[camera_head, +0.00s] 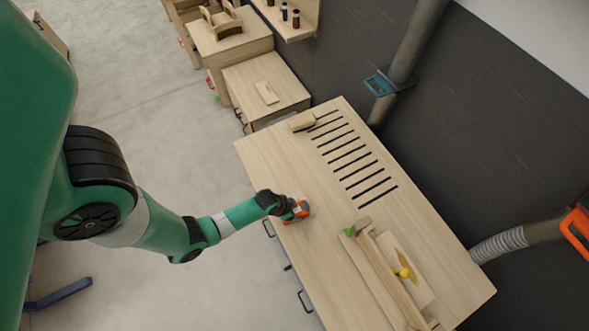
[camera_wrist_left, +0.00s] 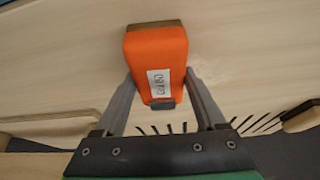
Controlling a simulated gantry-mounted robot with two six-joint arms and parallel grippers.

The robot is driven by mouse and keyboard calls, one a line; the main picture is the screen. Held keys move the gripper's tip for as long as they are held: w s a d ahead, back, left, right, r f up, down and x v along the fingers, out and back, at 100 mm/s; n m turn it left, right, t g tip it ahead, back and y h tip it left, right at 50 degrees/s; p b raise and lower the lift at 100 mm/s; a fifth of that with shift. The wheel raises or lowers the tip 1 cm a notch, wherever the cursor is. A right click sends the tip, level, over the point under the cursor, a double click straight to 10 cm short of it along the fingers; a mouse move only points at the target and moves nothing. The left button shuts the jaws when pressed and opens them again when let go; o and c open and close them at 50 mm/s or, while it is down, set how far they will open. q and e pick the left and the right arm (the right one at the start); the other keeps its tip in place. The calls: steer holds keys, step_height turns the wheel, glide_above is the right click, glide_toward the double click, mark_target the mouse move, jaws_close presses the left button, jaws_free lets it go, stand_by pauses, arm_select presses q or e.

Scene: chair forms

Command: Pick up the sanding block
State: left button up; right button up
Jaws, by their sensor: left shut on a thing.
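The sanding block (camera_head: 303,210) is orange and sits at the left edge area of the slotted wooden worktable (camera_head: 275,160). In the left wrist view the sanding block (camera_wrist_left: 158,55) shows an orange body, a white label and a brown strip at its far end. My left gripper (camera_head: 289,208) is shut on it; in the wrist view the two grey fingers of my left gripper (camera_wrist_left: 160,88) press on its sides. I cannot tell whether the block touches the tabletop. My right gripper is not in view.
A small wooden block (camera_head: 302,122) lies near the dark slots (camera_head: 350,155). A long wooden piece (camera_head: 392,275) with green and yellow parts lies at the lower right of the table. A lower cabinet (camera_head: 285,85) stands behind. The tabletop around the gripper is clear.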

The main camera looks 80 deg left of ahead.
arm_select(q)
steer(key=c, duration=0.5)
steer(key=shift+r+p, duration=0.3)
steer(key=shift+r, duration=0.3)
steer(key=shift+s+d+r+p, duration=1.35)
steer(key=shift+s+d+r, duration=0.15)
steer(key=shift+d+r, duration=0.4)
steer(key=shift+s+d+r+p, duration=1.45)
steer(key=shift+d+r, duration=0.25)
steer(key=shift+r, duration=0.35)
steer(key=shift+s+d+r+p, duration=1.3)
steer(key=shift+s+d+r, duration=0.25)
steer(key=shift+d+r, duration=0.35)
steer(key=shift+a, duration=0.1)
